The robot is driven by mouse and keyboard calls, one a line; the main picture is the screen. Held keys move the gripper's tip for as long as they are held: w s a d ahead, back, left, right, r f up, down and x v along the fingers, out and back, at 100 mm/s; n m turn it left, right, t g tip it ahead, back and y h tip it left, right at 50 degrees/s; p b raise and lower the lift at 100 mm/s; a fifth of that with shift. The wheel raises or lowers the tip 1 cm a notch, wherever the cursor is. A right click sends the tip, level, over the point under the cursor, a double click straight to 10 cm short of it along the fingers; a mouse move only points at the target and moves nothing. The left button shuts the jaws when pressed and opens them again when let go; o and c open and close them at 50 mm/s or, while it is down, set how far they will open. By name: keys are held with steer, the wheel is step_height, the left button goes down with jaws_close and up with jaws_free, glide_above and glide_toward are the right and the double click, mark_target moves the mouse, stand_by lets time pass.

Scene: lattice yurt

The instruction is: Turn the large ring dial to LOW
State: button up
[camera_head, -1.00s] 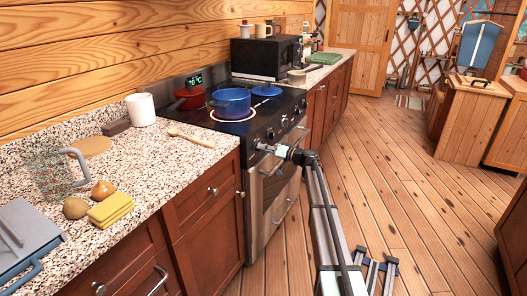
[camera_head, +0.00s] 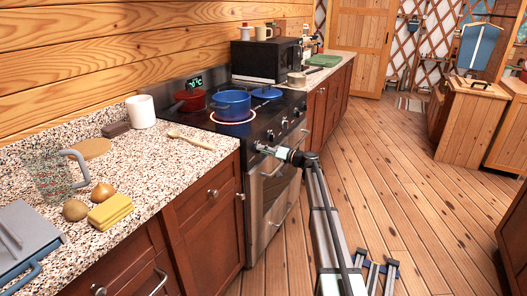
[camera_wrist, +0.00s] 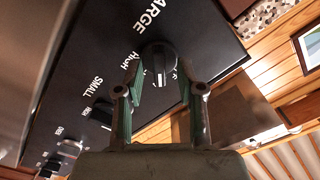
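The large ring dial (camera_wrist: 158,57) is a round black knob on the black control panel under the word LARGE, in the wrist view. Its white mark points toward the bottom of the picture. HIGH is printed to its left; the lettering on its right is partly hidden by a finger, and I cannot read LOW. My gripper (camera_wrist: 159,75) is open, with one green-padded finger on each side of the dial and slight gaps visible. In the head view my gripper (camera_head: 263,149) is at the stove's front panel and hides the dial.
On the stove (camera_head: 256,133), a blue pot (camera_head: 232,102) stands over a glowing ring, beside a red pot (camera_head: 190,99). The SMALL knob (camera_wrist: 103,112) sits left of my fingers in the wrist view. The oven handle (camera_head: 270,170) is below my gripper. The wooden floor (camera_head: 430,215) at right is clear.

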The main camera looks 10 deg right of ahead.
steer(key=v, duration=1.2)
steer(key=s+a+f+m+g+h+p, duration=0.15)
steer(key=s+a+f+g+h, duration=0.3)
steer(key=s+f, duration=1.15)
steer(key=s+a+f+m+g+h+p, duration=0.1)
steer(key=s+a+f+m+g+h, duration=0.3)
steer(key=s+f, duration=1.25)
steer(key=s+f+n+g+h+p, duration=0.2)
steer(key=s+f+g+h+p, duration=0.1)
steer(key=s, duration=1.8)
steer(key=s+a+f+n+g+h+p, duration=0.1)
steer(key=s+f+g, duration=0.4)
steer(key=s, duration=1.7)
steer(key=n+g+h+p, duration=0.1)
steer(key=h+p, duration=0.1)
steer(key=shift+s+a+f+p, duration=0.15)
steer(key=shift+s+a+p, duration=0.05)
steer(key=shift+a+p, duration=0.1)
